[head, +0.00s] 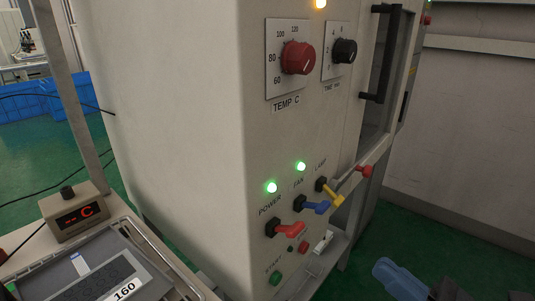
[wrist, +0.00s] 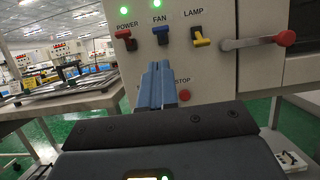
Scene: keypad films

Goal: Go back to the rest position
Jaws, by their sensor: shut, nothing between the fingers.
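My gripper (head: 382,268) shows its blue fingers at the lower right of the head view, in front of the cream cabinet (head: 180,130) and apart from it. In the wrist view the gripper's fingers (wrist: 157,68) are together and hold nothing. They point toward the panel below the switches and hide part of it. The panel has a red POWER switch (head: 288,229), a blue FAN switch (head: 315,206) and a yellow LAMP switch (head: 332,192). Green lights glow above POWER and FAN.
A door lever with a red knob (head: 365,171) sticks out right of LAMP. The red TEMP dial (head: 298,58), black timer dial (head: 344,50) and black door handle (head: 383,55) are higher up. A bench with a temperature display (head: 76,213) stands at the left. Green floor lies at right.

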